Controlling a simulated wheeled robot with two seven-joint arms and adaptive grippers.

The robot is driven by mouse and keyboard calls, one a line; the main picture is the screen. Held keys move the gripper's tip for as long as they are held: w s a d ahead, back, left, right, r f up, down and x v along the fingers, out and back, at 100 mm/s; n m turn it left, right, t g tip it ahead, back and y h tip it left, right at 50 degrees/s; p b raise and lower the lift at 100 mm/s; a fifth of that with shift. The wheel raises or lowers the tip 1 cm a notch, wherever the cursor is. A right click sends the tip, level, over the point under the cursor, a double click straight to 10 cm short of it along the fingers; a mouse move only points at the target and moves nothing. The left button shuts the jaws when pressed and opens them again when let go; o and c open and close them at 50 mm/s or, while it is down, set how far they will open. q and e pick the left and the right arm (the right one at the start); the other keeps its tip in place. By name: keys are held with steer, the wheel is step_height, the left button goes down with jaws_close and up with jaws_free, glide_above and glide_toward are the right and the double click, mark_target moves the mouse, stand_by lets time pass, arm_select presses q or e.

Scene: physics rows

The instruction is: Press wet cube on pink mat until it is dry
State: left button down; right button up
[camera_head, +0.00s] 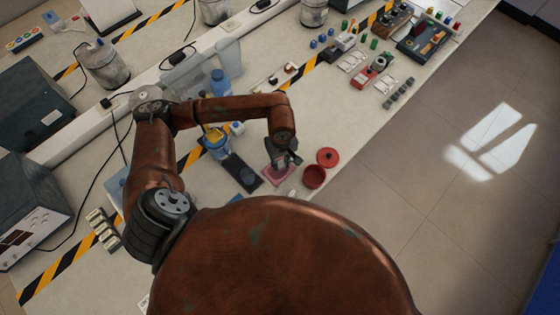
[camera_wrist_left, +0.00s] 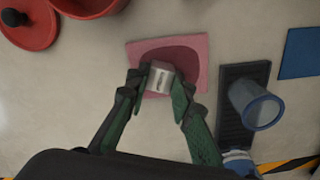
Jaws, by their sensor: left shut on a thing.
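The pink mat (camera_head: 276,178) lies on the bench below my left gripper (camera_head: 284,160). In the left wrist view the pink mat (camera_wrist_left: 197,47) has a large darker, damp-looking patch in its middle. My left gripper (camera_wrist_left: 157,88) is shut on a small grey cube (camera_wrist_left: 160,77), one finger on each side. The cube is over the near edge of the dark patch; I cannot tell whether it touches the mat. In the head view the cube is hidden by the gripper. My right gripper is not in view.
A red pot (camera_head: 314,178) and its round red lid (camera_head: 328,157) stand right of the mat. A black tray (camera_wrist_left: 234,133) with a translucent blue cup (camera_wrist_left: 257,107) is on the mat's other side, near a blue square (camera_wrist_left: 301,54).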

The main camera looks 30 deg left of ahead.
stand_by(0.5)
arm_select(q)
steer(key=shift+w+d+r, duration=0.15)
steer(key=shift+w+r, duration=0.1)
steer(key=shift+r, duration=0.4)
steer(key=shift+r+p, duration=1.1)
steer(key=shift+r, duration=1.45)
